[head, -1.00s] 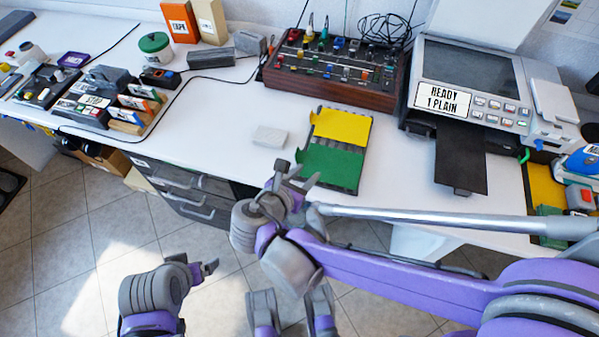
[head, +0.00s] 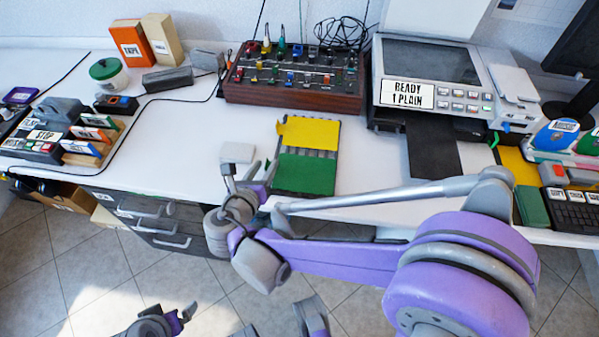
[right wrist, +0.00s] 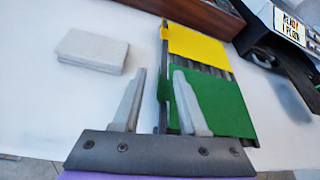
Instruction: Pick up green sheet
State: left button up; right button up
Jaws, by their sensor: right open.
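The green sheet (head: 306,175) lies flat on the near half of a dark ribbed rack (head: 330,152) on the white table. A yellow sheet (head: 310,133) lies on the far half. My right gripper (head: 250,174) is open and empty at the rack's near left side. In the right wrist view the green sheet (right wrist: 222,103) is at right of centre. There the right finger of my right gripper (right wrist: 160,75) overlaps the sheet's left edge, and the left finger is over bare table. I cannot tell whether they touch. My left gripper (head: 183,318) is low at the bottom, its jaws unclear.
A pale block (head: 237,152) lies just left of the rack. A control box with knobs (head: 292,80) stands behind it. A printer (head: 430,75) with a black tray (head: 432,148) stands to the right. Bare table lies between rack and tray.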

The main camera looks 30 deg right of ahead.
jog(key=shift+w+d+f, duration=0.25)
jog(key=shift+w+d, duration=0.15)
jog(key=shift+w, duration=0.05)
grip_shut()
jog(key=shift+r, duration=0.15)
